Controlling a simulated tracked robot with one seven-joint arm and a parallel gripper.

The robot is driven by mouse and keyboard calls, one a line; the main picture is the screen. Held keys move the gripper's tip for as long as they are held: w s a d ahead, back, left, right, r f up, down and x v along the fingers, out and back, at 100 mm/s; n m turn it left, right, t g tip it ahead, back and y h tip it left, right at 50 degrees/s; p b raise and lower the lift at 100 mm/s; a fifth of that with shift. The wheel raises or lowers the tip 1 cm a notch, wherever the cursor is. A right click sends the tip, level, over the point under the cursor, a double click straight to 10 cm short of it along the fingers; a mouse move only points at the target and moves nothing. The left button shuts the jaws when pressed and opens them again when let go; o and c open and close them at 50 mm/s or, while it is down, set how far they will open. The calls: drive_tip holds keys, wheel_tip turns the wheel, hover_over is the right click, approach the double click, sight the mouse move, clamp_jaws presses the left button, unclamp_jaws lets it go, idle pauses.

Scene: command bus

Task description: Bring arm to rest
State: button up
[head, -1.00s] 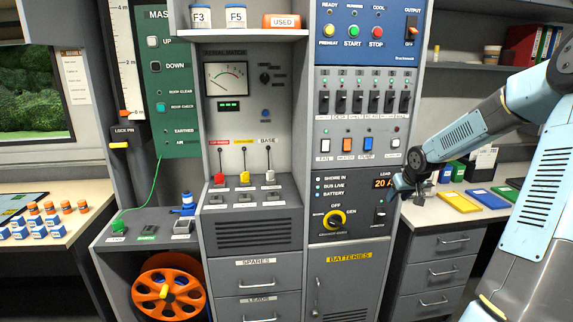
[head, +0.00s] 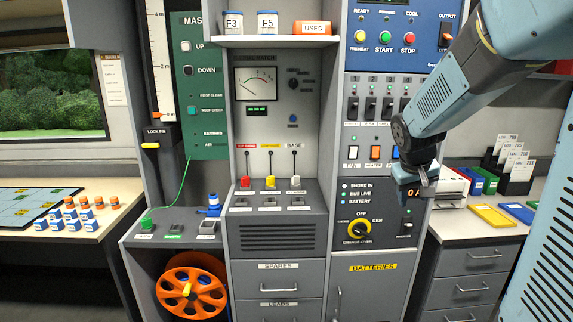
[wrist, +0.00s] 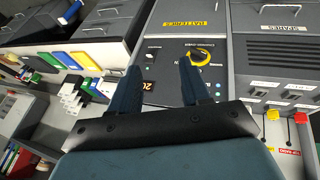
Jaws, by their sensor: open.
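My blue arm (head: 465,85) reaches in from the right in the head view. I see no clear contact between gripper and panel.
The right counter (head: 462,225) holds yellow (head: 492,216) and blue trays and card holders (head: 512,165). A left bench (head: 90,232) holds several orange-and-blue pieces. An orange cable reel (head: 192,288) sits low. Three levers (head: 270,182) stand on the middle console. Open floor is hardly visible.

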drive_tip(key=s+a+r+y, duration=0.1)
drive_tip(key=s+a+r, duration=0.2)
drive_tip(key=s, duration=0.7)
drive_tip(key=s+a+r+t+y, duration=0.1)
drive_tip(key=s+a+r+y, duration=0.1)
drive_tip(key=s, duration=0.9)
drive_tip(key=a+r, duration=0.1)
drive_tip(key=a, duration=0.1)
drive_tip(key=shift+a+m, duration=0.3)
drive_tip(key=shift+a, duration=0.1)
